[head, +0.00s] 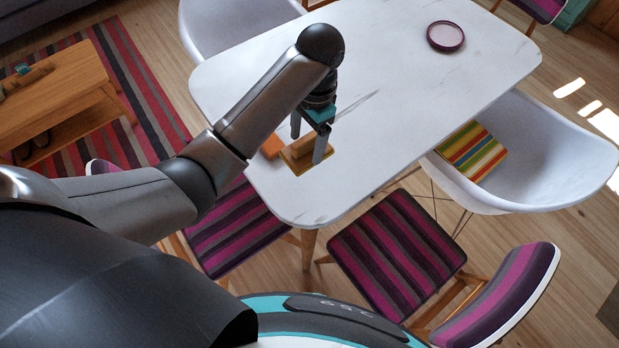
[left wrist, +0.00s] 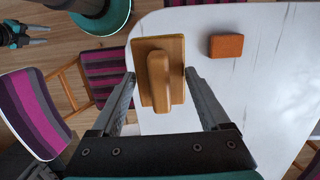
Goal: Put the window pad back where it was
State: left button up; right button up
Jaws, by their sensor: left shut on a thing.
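The window pad, a wooden plate with a raised bar handle, is at the near end of the white table (head: 420,100). It shows in the head view (head: 292,164) and in the left wrist view (left wrist: 158,80). I cannot tell whether the pad touches the table top. My right gripper (left wrist: 40,35) shows small at the upper left of the left wrist view, its fingers apart and empty.
An orange block (left wrist: 226,46) lies on the table beside the pad. A round purple dish (head: 445,36) stands at the far end. White chairs (head: 550,150) and striped chairs (head: 395,250) surround the table. A wooden bench (head: 55,90) stands at left. The table's middle is clear.

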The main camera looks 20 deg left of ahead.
pick_arm(q)
notch_tip(320, 180, down, 19)
jog(key=b, duration=0.6)
jog(key=shift+r, duration=0.15)
jog(key=shift+s, duration=0.1)
jog(key=o, duration=1)
jog(key=shift+o, duration=0.2)
notch_tip(320, 180, up, 12)
jog(key=w+p, duration=0.1)
jog(key=p, duration=0.2)
jog(key=shift+d, duration=0.45)
